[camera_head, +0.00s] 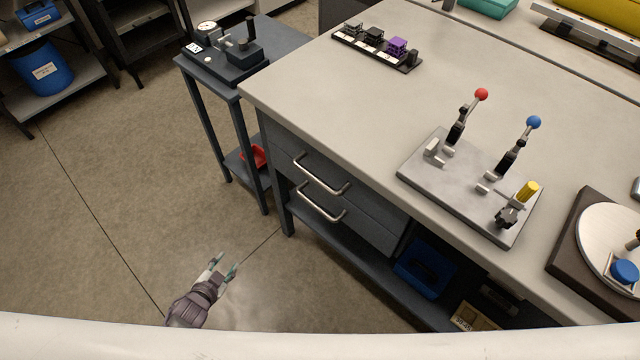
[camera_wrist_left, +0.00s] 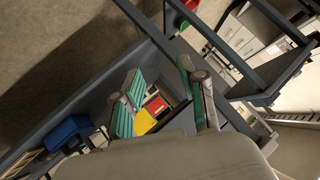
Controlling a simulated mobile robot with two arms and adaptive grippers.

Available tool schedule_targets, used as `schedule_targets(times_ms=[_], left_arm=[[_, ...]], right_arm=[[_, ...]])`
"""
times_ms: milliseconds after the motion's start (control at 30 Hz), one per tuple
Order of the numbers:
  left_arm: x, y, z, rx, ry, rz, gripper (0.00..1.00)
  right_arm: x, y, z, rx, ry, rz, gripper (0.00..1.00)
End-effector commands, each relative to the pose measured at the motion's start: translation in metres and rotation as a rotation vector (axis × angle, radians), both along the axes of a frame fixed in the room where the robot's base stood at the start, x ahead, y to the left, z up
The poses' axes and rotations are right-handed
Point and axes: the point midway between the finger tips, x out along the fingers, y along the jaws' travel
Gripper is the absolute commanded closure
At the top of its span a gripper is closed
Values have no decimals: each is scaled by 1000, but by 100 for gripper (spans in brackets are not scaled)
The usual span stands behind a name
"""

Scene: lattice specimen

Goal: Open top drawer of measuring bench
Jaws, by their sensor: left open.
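The bench (camera_head: 355,95) has two grey drawers under its left part, one above the other, each with a metal bar handle. The top drawer (camera_head: 365,193) looks shut, and its handle (camera_head: 322,178) stands free. The lower drawer's handle (camera_head: 320,205) is just below it. My left gripper (camera_head: 223,267) is open and empty, low over the floor, left of the drawers and apart from both handles. In the left wrist view, its two teal-padded fingers (camera_wrist_left: 163,100) are spread, with coloured items showing behind them. My right gripper is not in view.
A side table (camera_head: 225,85) with a gauge stands left of the bench, a red bin (camera_head: 254,156) on its lower shelf. A blue bin (camera_head: 425,268) sits on the bench's lower shelf. A lever plate (camera_head: 450,185) lies on top. Floor before the drawers is clear.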

Motion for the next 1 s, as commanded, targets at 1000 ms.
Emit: schedule_targets(times_ms=[1000], left_arm=[[85, -174, 237, 432, -1258, -1034, 59]], right_arm=[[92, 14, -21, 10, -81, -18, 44]])
